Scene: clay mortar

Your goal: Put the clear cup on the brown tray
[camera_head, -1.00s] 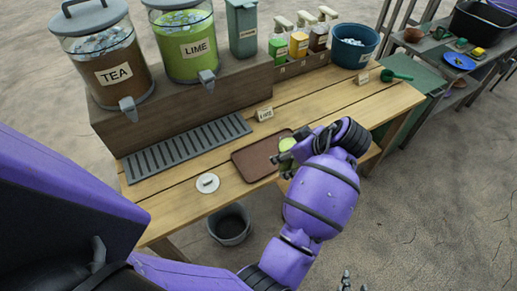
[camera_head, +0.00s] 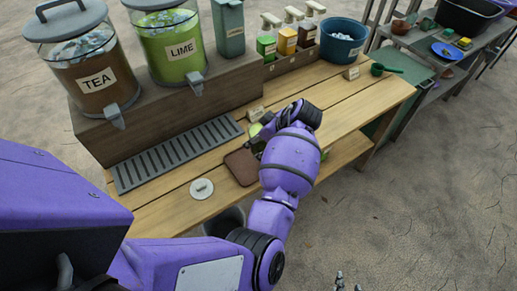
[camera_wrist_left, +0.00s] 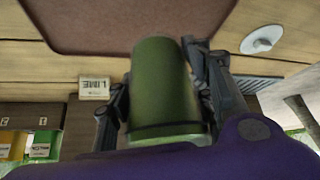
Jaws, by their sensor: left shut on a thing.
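The clear cup, filled with green liquid, shows in the left wrist view (camera_wrist_left: 165,85) between my gripper's two fingers. In the head view only a little of its green (camera_head: 255,130) shows. My left gripper (camera_head: 262,138) is shut on the cup, near the back of the tray, close to the small lime sign. The brown tray (camera_head: 240,168) lies on the wooden table, its right part hidden by my arm. It also shows at the top of the left wrist view (camera_wrist_left: 100,25). I cannot tell whether the cup touches anything below. Fingertips of my right gripper (camera_head: 347,284) show at the bottom edge.
A lime sign (camera_head: 256,113) stands behind the gripper. A white disc (camera_head: 201,189) lies left of the tray, and a grey drain grate (camera_head: 175,155) behind it. Tea (camera_head: 95,80) and lime (camera_head: 180,50) dispensers stand on a raised shelf. The table's right part is mostly clear.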

